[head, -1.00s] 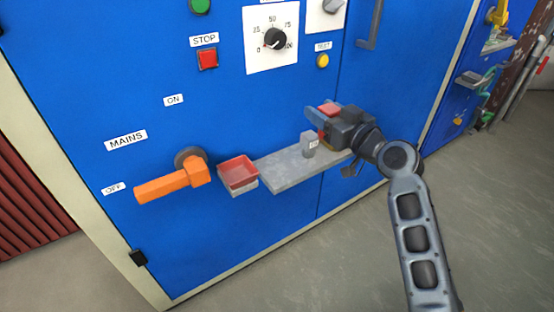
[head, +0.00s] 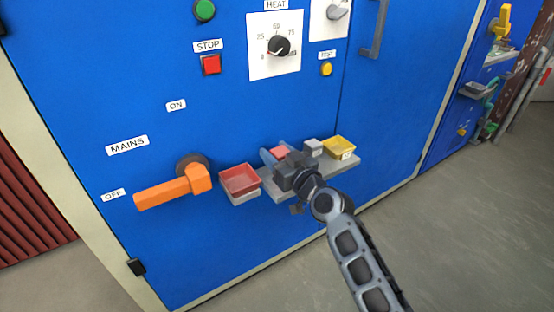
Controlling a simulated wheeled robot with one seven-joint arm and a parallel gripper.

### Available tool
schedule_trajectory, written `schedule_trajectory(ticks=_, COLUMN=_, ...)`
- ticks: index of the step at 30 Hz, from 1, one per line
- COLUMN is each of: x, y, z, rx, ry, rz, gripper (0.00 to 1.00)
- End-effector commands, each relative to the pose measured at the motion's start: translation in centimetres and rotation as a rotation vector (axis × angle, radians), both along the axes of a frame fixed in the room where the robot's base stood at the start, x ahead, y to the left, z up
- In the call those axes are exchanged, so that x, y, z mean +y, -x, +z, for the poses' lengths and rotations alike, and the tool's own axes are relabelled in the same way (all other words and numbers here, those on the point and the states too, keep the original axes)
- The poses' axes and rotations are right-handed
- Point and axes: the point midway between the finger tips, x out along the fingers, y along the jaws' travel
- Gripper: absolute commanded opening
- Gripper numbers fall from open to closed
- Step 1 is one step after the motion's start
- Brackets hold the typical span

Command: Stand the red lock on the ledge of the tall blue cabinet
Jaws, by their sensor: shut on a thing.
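The tall blue cabinet (head: 110,90) fills the left and middle of the head view. Its grey ledge (head: 372,173) juts from the front at mid-height. My gripper (head: 274,155) is over the left part of the ledge, shut on the red lock (head: 279,152). Only a small red patch of the lock shows between the fingers; the rest is hidden by my gripper. I cannot tell whether the lock touches the ledge.
A red tray (head: 240,190) is left of the ledge. The orange mains handle (head: 172,190) sticks out farther left. Grey floor (head: 460,230) is open at right.

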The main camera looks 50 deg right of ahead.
Motion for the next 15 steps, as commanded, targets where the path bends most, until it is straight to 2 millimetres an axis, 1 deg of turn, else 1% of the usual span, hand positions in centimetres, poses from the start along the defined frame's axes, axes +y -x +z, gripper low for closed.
schedule_trajectory(ticks=1, x=-0.03, y=0.01, z=-0.58, rx=-0.001, ry=0.001, rz=-0.001, gripper=0.17)
schedule_trajectory(ticks=9, x=-0.05, y=0.02, z=-0.52, rx=-0.002, ry=0.002, rz=-0.001, gripper=0.17)
schedule_trajectory(ticks=14, x=-0.05, y=0.02, z=-0.94, rx=-0.001, ry=0.001, rz=-0.001, gripper=0.17)
schedule_trajectory(ticks=15, x=-0.05, y=0.03, z=-0.87, rx=-0.001, ry=0.001, rz=-0.001, gripper=0.51)
